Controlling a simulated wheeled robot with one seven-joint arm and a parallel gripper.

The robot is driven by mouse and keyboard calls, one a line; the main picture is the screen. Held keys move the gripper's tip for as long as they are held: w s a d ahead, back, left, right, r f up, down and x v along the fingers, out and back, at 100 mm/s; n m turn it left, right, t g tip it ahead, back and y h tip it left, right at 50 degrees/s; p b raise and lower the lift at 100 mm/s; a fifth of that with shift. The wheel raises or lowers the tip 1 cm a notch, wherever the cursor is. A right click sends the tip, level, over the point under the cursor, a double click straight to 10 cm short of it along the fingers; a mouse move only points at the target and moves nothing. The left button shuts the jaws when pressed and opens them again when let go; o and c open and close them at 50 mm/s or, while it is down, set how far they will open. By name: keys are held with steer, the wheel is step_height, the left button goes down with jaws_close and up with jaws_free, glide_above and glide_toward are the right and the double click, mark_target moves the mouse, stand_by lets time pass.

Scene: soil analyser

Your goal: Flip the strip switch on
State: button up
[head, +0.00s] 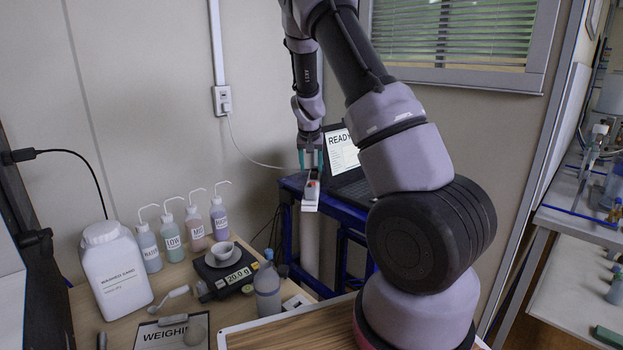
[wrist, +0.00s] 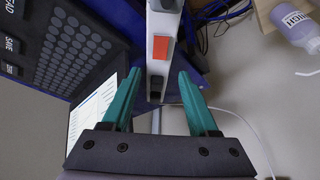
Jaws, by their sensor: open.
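The white power strip (head: 311,203) lies along the edge of a blue-framed stand in the head view. It also runs down the middle of the wrist view (wrist: 157,20). Its red switch (wrist: 160,48) shows there, and is small in the head view (head: 312,184). I cannot tell which way the switch is tilted. My gripper (head: 311,158) hangs above the strip, fingers down. In the wrist view its teal fingertips (wrist: 158,74) are apart, one on each side of the strip, with nothing held. The switch appears beyond the fingertips; no contact is visible.
A white cord runs from the wall outlet (head: 222,99). The wooden bench holds several bottles, a balance (head: 224,268), a washed-sand jug (head: 115,272) and a clipboard (head: 170,333).

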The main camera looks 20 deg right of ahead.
mark_target(312, 183)
steer(key=x, duration=0.6)
steer(key=shift+f, duration=0.1)
